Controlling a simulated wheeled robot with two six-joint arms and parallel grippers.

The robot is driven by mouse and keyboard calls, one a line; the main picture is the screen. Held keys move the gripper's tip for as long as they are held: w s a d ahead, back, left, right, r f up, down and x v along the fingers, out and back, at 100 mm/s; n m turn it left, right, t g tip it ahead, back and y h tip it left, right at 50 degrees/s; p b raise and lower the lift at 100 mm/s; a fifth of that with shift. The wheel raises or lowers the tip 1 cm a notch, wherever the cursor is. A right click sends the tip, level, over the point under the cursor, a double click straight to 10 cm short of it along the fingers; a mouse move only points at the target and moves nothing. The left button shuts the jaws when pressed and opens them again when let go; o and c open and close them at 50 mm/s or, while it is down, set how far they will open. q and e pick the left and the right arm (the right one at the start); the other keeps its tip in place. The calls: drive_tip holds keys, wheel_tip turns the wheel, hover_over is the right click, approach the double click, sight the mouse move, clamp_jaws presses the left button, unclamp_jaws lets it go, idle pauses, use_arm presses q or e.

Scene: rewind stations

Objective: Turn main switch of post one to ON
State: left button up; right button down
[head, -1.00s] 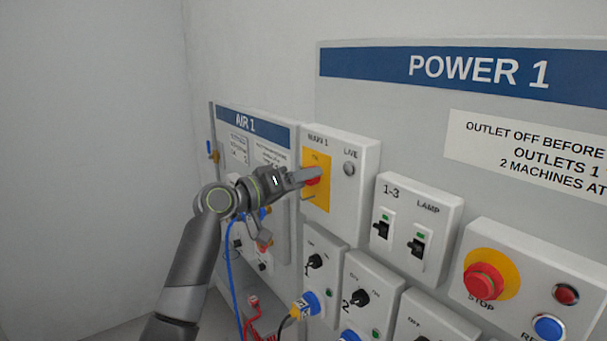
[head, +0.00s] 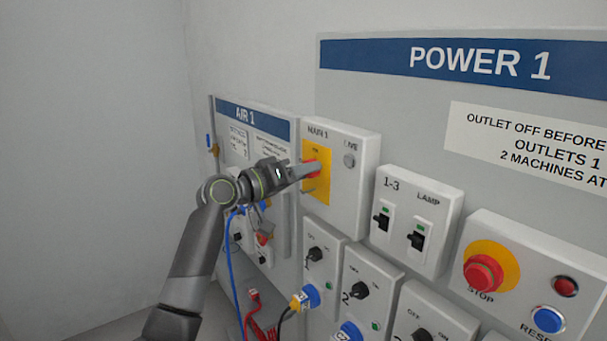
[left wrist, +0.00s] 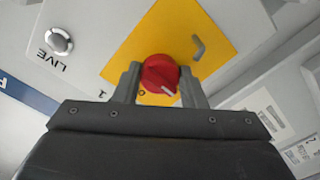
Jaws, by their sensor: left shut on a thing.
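The main switch is a red round knob (left wrist: 160,72) on a yellow plate (left wrist: 152,35) in the left wrist view. A white mark on the knob points to the lower right of that view, towards one finger. The plate also shows in the head view (head: 322,192), on the white box (head: 346,190) marked MAIN 1. My left gripper (head: 312,170) is shut on the knob, one finger on each side (left wrist: 160,84). An O shows beside the knob in the wrist view; other position marks are partly hidden. My right gripper is not in view.
A grey LIVE lamp (head: 349,160) sits right of the plate. A small hasp (left wrist: 198,47) stands out from the plate near the knob. To the right are the 1-3 and LAMP switches (head: 417,216) and the red STOP button (head: 483,272). Cables hang below my arm.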

use_arm(q)
drive_tip(key=m+b, duration=0.2)
drive_tip(key=b, duration=0.1)
drive_tip(key=m+b, duration=0.2)
drive_tip(key=b, duration=0.1)
drive_tip(key=m+b, duration=0.2)
drive_tip(key=b, duration=0.1)
drive_tip(key=shift+w+a+f+m+b, duration=0.1)
drive_tip(key=shift+f+m+b, duration=0.2)
drive_tip(key=shift+m+b, duration=0.4)
drive_tip(key=shift+m, duration=0.1)
drive_tip(key=m+b, duration=0.3)
drive_tip(key=m, duration=0.1)
drive_tip(key=shift+r+m, duration=0.15)
drive_tip(key=shift+m, duration=0.15)
drive_tip(key=shift+m+b, duration=0.55)
drive_tip(key=shift+m, duration=0.65)
drive_tip(key=shift+w+r+m+b, duration=0.15)
drive_tip(key=shift+m+b, duration=0.3)
drive_tip(key=shift+m, duration=1.05)
drive_tip(key=o, duration=1)
drive_tip(key=shift+a, duration=0.15)
